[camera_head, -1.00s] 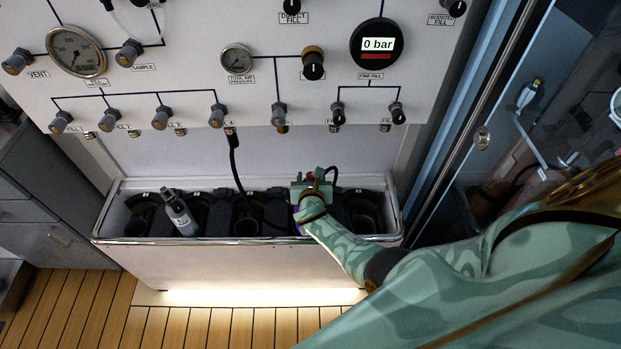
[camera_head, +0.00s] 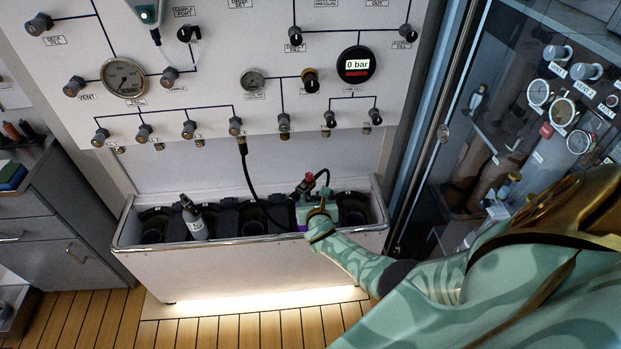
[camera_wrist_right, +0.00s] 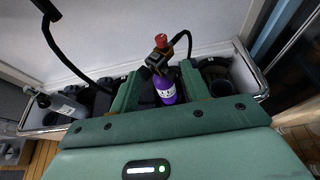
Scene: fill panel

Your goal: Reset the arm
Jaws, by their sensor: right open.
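My right gripper (camera_head: 318,212) is at the right part of the white trough (camera_head: 230,278), below the wall panel. In the right wrist view its two green fingers (camera_wrist_right: 160,88) stand apart, one on each side of a purple cylinder (camera_wrist_right: 166,92). The cylinder has a black valve with a red knob (camera_wrist_right: 161,41) on top and a black hose attached. It stands upright in the trough. In the head view the gripper hides most of it, and only the red knob (camera_head: 309,178) and valve show clearly. Whether the fingers touch it cannot be told. My left gripper is not in view.
A grey bottle (camera_head: 194,220) leans in the trough's left part. A black hose (camera_head: 250,185) hangs from the panel (camera_head: 210,85) into the trough. The fill gauge (camera_head: 357,65) reads 0 bar. A glass cabinet stands right, grey drawers (camera_head: 45,235) left. Wooden floor lies in front.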

